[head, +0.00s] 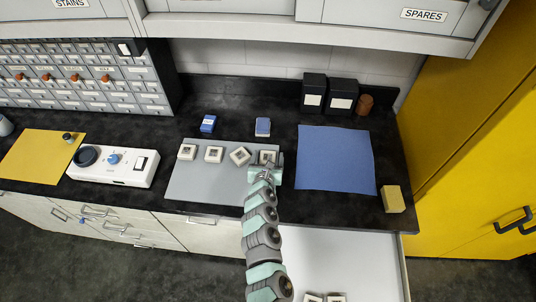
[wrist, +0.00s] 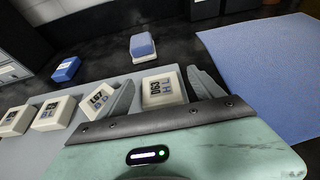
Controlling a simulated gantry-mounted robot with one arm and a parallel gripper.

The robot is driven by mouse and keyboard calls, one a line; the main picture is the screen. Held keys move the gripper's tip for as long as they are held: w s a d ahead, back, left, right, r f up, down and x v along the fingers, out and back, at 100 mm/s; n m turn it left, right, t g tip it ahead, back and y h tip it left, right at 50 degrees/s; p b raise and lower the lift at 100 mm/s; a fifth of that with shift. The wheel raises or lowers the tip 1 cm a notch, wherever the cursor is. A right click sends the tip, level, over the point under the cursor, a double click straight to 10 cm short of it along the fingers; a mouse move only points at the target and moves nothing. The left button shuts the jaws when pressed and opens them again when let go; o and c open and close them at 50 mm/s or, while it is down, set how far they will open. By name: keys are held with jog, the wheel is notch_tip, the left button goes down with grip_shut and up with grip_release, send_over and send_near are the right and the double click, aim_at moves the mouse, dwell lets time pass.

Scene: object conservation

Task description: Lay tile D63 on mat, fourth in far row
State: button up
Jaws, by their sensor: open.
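Tile D63 (wrist: 163,90) is a white block with dark print on its top. It lies on the grey mat (head: 205,185), at the right end of the far row, and also shows in the head view (head: 268,155). My gripper (wrist: 160,78) is open, with one finger on each side of the tile and small gaps visible. The gripper also shows in the head view (head: 265,168), where it partly covers the tile. Three other white tiles lie left of it in the row; the nearest one (wrist: 98,101) is turned askew.
A blue-topped block (head: 263,127) and a blue box (head: 208,123) stand behind the mat. A blue cloth (head: 336,160) lies to the right, and a white control box (head: 115,166) to the left. An open drawer (head: 360,265) below holds more tiles. The mat's near part is clear.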

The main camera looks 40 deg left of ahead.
jog(key=v, duration=0.9)
jog(key=shift+s+d, duration=0.2)
jog(key=shift+s, duration=0.1)
